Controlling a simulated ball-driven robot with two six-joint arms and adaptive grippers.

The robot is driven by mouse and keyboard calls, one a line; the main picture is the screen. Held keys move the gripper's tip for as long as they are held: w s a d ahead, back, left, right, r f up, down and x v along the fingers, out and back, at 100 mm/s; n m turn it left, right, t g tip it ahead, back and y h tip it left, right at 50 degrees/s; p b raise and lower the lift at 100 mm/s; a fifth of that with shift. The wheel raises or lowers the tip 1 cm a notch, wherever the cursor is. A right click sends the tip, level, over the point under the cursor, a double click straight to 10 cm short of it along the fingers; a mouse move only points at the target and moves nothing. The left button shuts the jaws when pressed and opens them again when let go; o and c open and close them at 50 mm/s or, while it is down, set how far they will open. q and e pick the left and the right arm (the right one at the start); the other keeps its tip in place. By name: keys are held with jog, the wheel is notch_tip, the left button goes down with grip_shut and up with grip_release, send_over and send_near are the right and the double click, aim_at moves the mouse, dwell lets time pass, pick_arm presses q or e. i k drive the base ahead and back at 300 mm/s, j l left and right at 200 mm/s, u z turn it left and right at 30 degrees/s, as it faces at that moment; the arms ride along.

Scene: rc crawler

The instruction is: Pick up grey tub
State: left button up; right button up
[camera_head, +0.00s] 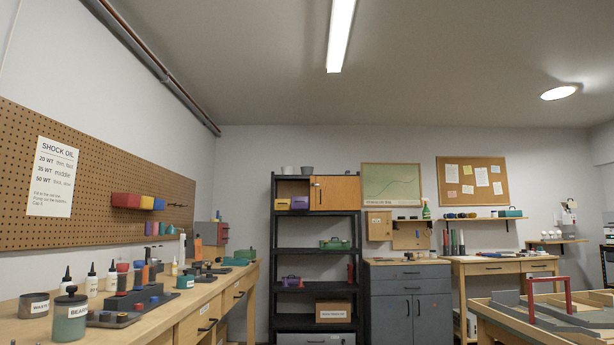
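A small grey tub (307,170) stands on top of the black shelf unit (273,225) at the back wall. A paler container (287,170) is just left of it. A grey open pot labelled WASTE (34,305) stands at the near left end of the wooden workbench. Which of these the task means I cannot tell. Neither of my grippers is in view.
The workbench (160,330) along the left wall holds bottles, a green-grey BEARINGS jar (70,315) and small parts. A grey cabinet (407,300) and a desk stand right of the shelf. A course table (500,318) with a red gate is at right front.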

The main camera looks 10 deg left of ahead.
aim_at(305, 171)
jog(key=i+u, duration=0.25)
jog(key=i, duration=5.05)
